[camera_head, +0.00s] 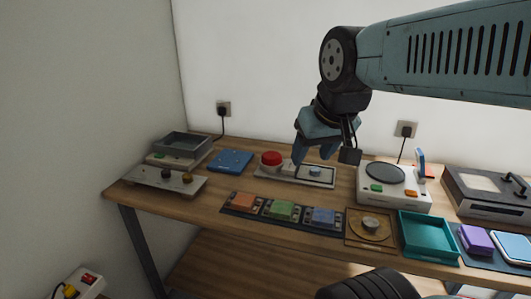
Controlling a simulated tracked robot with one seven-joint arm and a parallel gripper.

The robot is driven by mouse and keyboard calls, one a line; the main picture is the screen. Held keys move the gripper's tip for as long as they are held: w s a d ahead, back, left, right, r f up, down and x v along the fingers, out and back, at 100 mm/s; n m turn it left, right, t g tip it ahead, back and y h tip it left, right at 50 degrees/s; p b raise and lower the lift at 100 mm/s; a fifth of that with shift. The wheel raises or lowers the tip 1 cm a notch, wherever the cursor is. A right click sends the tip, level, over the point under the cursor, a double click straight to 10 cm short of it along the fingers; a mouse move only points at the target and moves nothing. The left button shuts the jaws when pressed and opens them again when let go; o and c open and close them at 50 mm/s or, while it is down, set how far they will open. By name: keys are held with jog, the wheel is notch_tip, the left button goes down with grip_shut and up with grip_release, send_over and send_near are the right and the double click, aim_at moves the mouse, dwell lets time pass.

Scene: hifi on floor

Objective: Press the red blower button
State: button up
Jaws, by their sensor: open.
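A red domed button (271,158) stands at the left end of a pale flat panel (318,183) on the wooden bench. I take it as the blower button; no label is readable. The panel also carries a small blue-grey part (316,172). My gripper (312,160) is open, pointing down over the panel just right of the red button. Its fingers hide part of the panel. It looks apart from the red button; I cannot tell whether its fingertips touch the panel.
A blue plate (230,161) and a grey tray (184,143) lie to the left. In front is a mat with orange, green and blue blocks (282,210). A white device with a round dark plate (384,174) stands right, beyond a teal tray (428,240).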

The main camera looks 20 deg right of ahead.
jog(key=w+r+n, duration=0.1)
jog(key=w, duration=0.2)
jog(key=w+r+g, duration=0.1)
jog(key=w, duration=0.3)
jog(key=w+r+n, duration=0.1)
jog(key=w, duration=0.2)
jog(key=shift+w+d+r+n, duration=0.15)
jog(key=shift+d+r+n, duration=0.15)
jog(key=shift+d, duration=0.1)
grip_shut()
jog(key=w+d+n+g, duration=0.2)
jog(key=w+n, duration=0.1)
jog(key=w, duration=0.9)
jog(key=w+d+f+n+g, duration=0.1)
jog(key=w+d+f+n, duration=0.1)
jog(key=w+f, duration=0.4)
jog(key=w+d+f+n+g, duration=0.1)
jog(key=w+f+n, duration=0.2)
jog(key=w, duration=1.2)
notch_tip(320, 180, down, 3)
jog(key=shift+w+d+r+g, duration=0.1)
jog(key=shift+w+d+g, duration=0.2)
jog(key=shift+d, duration=0.05)
